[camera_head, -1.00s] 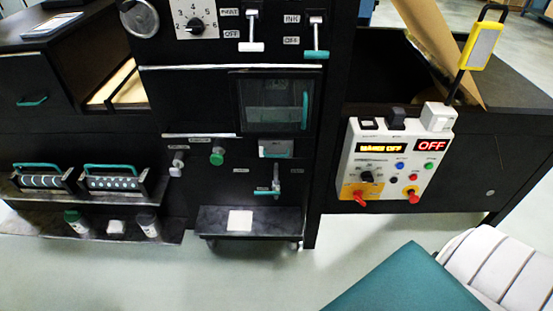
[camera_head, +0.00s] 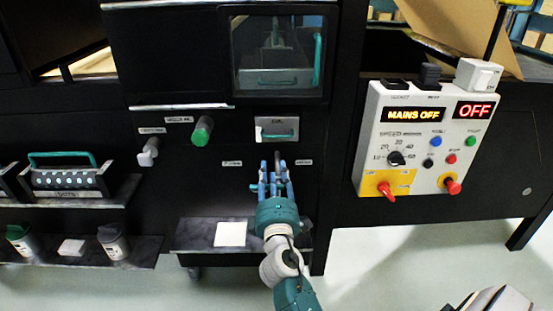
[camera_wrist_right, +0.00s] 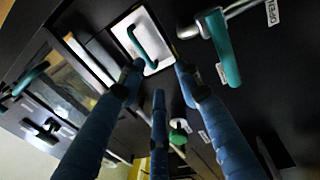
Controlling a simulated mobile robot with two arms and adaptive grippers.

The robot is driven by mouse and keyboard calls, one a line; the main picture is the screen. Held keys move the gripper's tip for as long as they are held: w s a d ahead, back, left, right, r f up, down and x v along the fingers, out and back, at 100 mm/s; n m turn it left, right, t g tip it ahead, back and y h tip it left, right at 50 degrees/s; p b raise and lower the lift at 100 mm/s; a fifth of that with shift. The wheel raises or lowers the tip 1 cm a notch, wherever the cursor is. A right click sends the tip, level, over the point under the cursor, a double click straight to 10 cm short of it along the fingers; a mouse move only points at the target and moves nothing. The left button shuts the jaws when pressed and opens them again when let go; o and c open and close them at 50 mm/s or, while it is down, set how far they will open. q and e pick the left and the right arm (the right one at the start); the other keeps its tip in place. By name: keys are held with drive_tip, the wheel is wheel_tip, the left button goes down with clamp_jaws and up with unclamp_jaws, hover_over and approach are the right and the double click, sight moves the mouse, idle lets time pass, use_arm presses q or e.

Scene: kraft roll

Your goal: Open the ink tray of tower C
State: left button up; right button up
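The ink tray (camera_head: 277,131) is a small pale front with a teal bar handle, set in the black tower below the glass window. It looks flush with the panel. In the right wrist view the tray front (camera_wrist_right: 127,30) and its teal handle (camera_wrist_right: 145,48) lie just beyond the fingers. My right gripper (camera_head: 275,172) is below the tray in the head view. In the wrist view its blue fingers (camera_wrist_right: 158,80) are spread and empty, apart from the handle. My left gripper is not in view.
A teal lever (camera_wrist_right: 222,48) beside an OPEN label is close to the right finger. A glass door (camera_head: 277,52) is above the tray. Green (camera_head: 202,131) and white (camera_head: 148,152) knobs sit left. A control box (camera_head: 415,140) reads MAINS OFF. A low black step (camera_head: 190,235) holds a white pad.

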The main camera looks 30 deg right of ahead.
sight(277, 136)
drive_tip(key=shift+h, duration=0.7)
drive_tip(key=w+d+r, duration=0.1)
drive_tip(key=w+d, duration=0.1)
drive_tip(key=w+d+r, duration=0.3)
drive_tip(key=w+d, duration=0.1)
drive_tip(key=w, duration=0.1)
drive_tip(key=shift+w+r+p, duration=0.1)
drive_tip(key=shift+r+p, duration=0.05)
drive_tip(key=shift+p, duration=0.15)
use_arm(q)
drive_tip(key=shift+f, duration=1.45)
use_arm(e)
drive_tip(key=shift+w+d+r, duration=0.1)
drive_tip(key=shift+w+d, duration=0.25)
drive_tip(key=shift+w, duration=0.25)
clamp_jaws()
